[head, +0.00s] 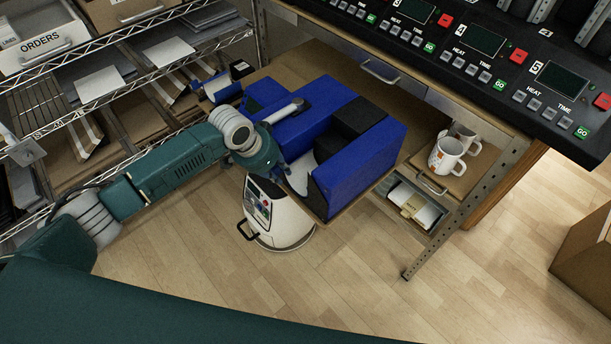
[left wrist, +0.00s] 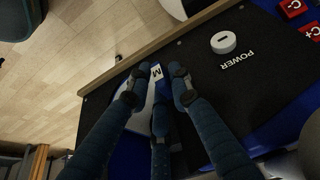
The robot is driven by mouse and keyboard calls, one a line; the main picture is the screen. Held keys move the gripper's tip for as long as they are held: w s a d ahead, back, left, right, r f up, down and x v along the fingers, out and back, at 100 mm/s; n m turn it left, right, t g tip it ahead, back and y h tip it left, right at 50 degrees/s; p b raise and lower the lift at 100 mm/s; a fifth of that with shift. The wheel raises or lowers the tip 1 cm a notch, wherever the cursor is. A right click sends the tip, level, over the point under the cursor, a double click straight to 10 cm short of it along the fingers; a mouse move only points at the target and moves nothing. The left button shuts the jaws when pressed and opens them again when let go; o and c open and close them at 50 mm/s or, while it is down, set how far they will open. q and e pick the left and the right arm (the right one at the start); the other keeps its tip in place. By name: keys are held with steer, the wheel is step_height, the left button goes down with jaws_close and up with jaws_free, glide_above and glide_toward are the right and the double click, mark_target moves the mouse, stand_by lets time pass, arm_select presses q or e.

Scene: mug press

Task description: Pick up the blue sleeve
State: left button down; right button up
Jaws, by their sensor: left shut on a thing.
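My left gripper (head: 286,167) reaches in from the left to the front of the blue press on the bench. In the left wrist view, its fingers (left wrist: 157,82) are closed on a blue and white piece that looks like the blue sleeve (left wrist: 148,106), with a white label marked "M" (left wrist: 157,73). The fingers cover much of it. In the head view, a white surface (head: 299,177) shows beside the gripper, but I cannot tell whether it belongs to the sleeve. My right gripper is not in view.
The blue and black press (head: 368,160) crowds the gripper. A white machine (head: 285,222) stands on the floor below. White mugs (head: 447,155) sit on a shelf at right. A wire rack (head: 130,32) stands at left.

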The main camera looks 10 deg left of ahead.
arm_select(q)
steer(key=shift+w+a+r, duration=0.1)
steer(key=shift+w+r, duration=0.1)
steer(key=shift+r, duration=0.3)
step_height(320, 180, up, 19)
steer(key=b, duration=0.1)
stand_by(0.3)
steer(key=shift+r, duration=0.1)
steer(key=c, duration=2.4)
jaws_free()
jaws_close()
